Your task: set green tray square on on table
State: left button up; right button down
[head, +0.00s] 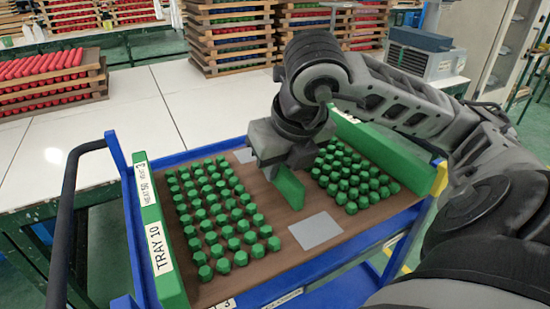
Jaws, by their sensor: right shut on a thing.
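The green tray (285,246) is a brown board with a long green side wall on the left, labelled "TRAY 10", and another green wall on the right. It lies in the blue cart and carries rows of green pieces (215,205) in two groups. My right gripper (287,172) comes in from the right over the tray's middle. It is shut on the green upright plate (291,190) between the two groups, which looks like part of the tray. The gripper hides the plate's upper part and the tray's far middle. My left gripper is not in view.
A white-topped table (120,115) stands beyond the cart, with a rack of red pieces (45,85) at its left and stacked wooden racks (230,35) at the back. Its middle is clear. The blue cart (345,265) has a black handle (68,210) at left.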

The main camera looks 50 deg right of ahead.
jog(key=shift+r, duration=0.15)
notch_tip(320, 180, up, 6)
jog(key=p, duration=0.5)
dwell(0.4)
jog(key=shift+s, duration=0.1)
